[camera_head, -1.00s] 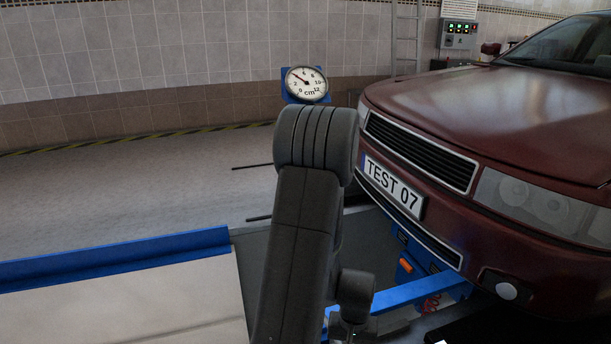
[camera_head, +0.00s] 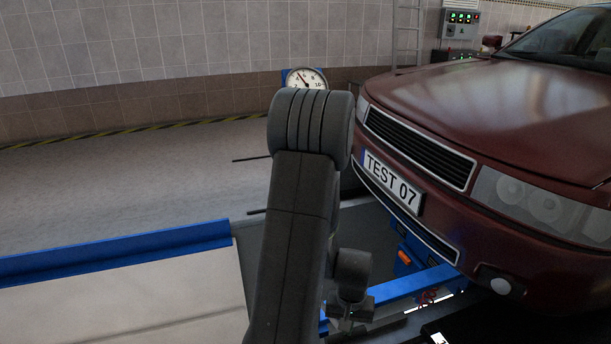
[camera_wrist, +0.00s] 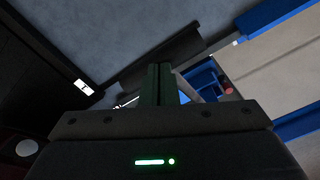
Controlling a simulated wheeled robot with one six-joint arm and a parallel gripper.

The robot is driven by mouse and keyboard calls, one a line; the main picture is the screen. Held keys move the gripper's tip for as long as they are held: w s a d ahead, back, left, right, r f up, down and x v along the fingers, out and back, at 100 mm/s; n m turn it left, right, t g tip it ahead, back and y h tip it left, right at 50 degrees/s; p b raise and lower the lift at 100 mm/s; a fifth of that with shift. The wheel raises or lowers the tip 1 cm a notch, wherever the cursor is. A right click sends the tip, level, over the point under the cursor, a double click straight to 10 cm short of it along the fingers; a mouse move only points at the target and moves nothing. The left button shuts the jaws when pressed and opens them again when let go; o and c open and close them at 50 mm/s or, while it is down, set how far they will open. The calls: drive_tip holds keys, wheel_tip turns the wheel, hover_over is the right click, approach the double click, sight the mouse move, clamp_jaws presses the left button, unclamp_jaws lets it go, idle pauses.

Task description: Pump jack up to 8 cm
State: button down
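The blue jack (camera_head: 415,286) sits low under the front of the red car (camera_head: 455,125), partly hidden by the bumper and my arm. The round dial gauge (camera_head: 306,80) marked in cm stands behind; its needle points up-left, at roughly 5, and my arm covers its lower part. My gripper (camera_head: 347,312) is low beside the left end of the jack's blue beam. In the wrist view my fingers (camera_wrist: 163,84) are close together and look shut, with nothing clearly held between them. A blue part with a red knob (camera_wrist: 228,91) lies to their right; contact is unclear.
A blue rail (camera_head: 115,252) edges the pale platform at the left. The grey floor (camera_head: 120,185) behind it is open. The car's bumper and plate (camera_head: 392,182) are close to the right of my arm. A control box (camera_head: 460,24) and ladder are at the back wall.

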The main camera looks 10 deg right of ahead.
drive_tip(key=w+r+p, duration=0.4)
drive_tip(key=r+p, duration=0.2)
drive_tip(key=r, duration=0.1)
drive_tip(key=shift+a+r, duration=0.15)
drive_tip(key=shift+r, duration=0.15)
idle(0.5)
drive_tip(key=s+f+b, duration=0.1)
drive_tip(key=f+b, duration=0.1)
drive_tip(key=s+f+b, duration=0.1)
drive_tip(key=f+b, duration=0.1)
drive_tip(key=f, duration=0.1)
drive_tip(key=s+f+b, duration=0.1)
drive_tip(key=f+b, duration=0.1)
drive_tip(key=shift+s+d+f, duration=0.2)
drive_tip(key=shift+s+f, duration=0.05)
drive_tip(key=shift+s, duration=0.05)
drive_tip(key=shift+s+f, duration=0.15)
drive_tip(key=shift+s, duration=0.05)
